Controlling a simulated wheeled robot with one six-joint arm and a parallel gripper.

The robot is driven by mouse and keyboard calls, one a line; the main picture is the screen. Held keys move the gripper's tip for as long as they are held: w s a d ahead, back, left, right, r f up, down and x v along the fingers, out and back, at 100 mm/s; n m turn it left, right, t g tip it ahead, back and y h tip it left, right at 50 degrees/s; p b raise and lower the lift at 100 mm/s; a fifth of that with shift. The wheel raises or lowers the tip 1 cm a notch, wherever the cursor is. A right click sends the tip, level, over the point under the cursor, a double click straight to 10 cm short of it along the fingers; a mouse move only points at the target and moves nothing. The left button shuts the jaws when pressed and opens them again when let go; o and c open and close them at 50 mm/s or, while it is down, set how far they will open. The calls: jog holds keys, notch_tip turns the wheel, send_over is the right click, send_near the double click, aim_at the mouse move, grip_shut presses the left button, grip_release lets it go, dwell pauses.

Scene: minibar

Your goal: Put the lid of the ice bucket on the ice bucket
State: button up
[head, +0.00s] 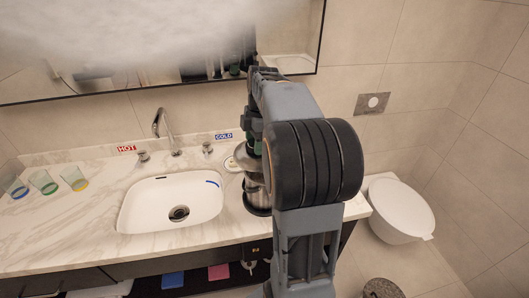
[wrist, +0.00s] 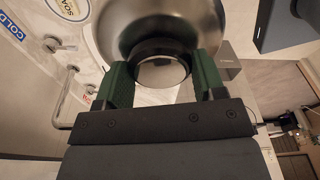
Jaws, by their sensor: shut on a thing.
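The steel ice bucket (head: 257,195) stands on the counter right of the sink, partly hidden behind my arm. Its steel lid (wrist: 205,22) fills the top middle of the wrist view, with a dark, shiny-topped knob (wrist: 162,70). My gripper (wrist: 161,78) is shut on the lid's knob, with one green finger on each side. In the head view the lid (head: 243,157) shows partly beside my arm, directly above the bucket. The arm hides much of both, so I cannot tell whether the lid touches the bucket's rim.
The sink (head: 150,205) and faucet (head: 160,125) are left of the bucket. Several glasses (head: 43,182) stand at the far left. A round soap label (wrist: 68,8) is close to the lid. The mirror (head: 150,85) hangs behind the counter; the toilet (head: 398,208) is at right.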

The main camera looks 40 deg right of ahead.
jog(key=d+f, duration=0.2)
jog(key=f, duration=0.1)
jog(key=shift+d+f, duration=0.15)
jog(key=shift+d, duration=0.2)
jog(key=f, duration=0.3)
jog(key=shift+d+p, duration=0.3)
jog(key=shift+f, duration=0.35)
jog(key=shift+f+b, duration=0.35)
jog(key=shift+f, duration=0.1)
jog(key=o, duration=1)
jog(key=shift+r, duration=0.1)
